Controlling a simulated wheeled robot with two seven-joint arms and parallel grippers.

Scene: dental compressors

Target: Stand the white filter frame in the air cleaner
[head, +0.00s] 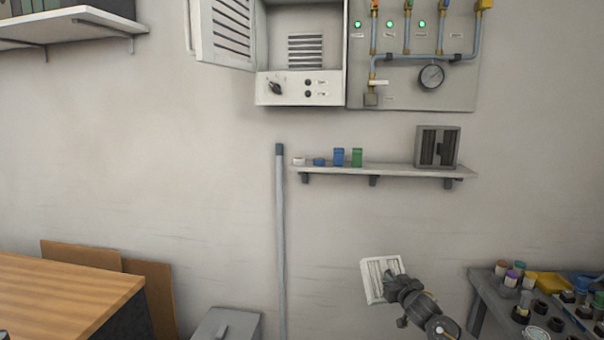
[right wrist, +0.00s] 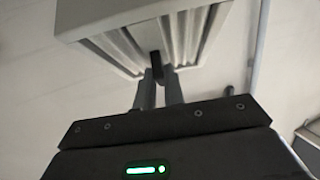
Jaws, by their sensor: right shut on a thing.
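The white filter frame (head: 374,281) with pleated slats is held up, slightly tilted, in front of the wall in the head view. My right gripper (head: 394,279) is shut on its edge. In the right wrist view the white filter frame (right wrist: 100,22) fills the top, with the fingers of my right gripper (right wrist: 158,80) at its lower middle. The air cleaner is likely the white wall cabinet (head: 299,88) at the top, its louvred door (head: 227,32) swung open to the left; its upper part is cut off. My left gripper is not in view.
A wall shelf (head: 400,170) holds small blue and green containers and a dark grey slatted frame (head: 437,147). A pipe panel with a gauge (head: 431,76) is right of the cabinet. A wooden table (head: 60,290) stands left, a cluttered grey bench (head: 490,290) right. A pole (head: 281,230) stands against the wall.

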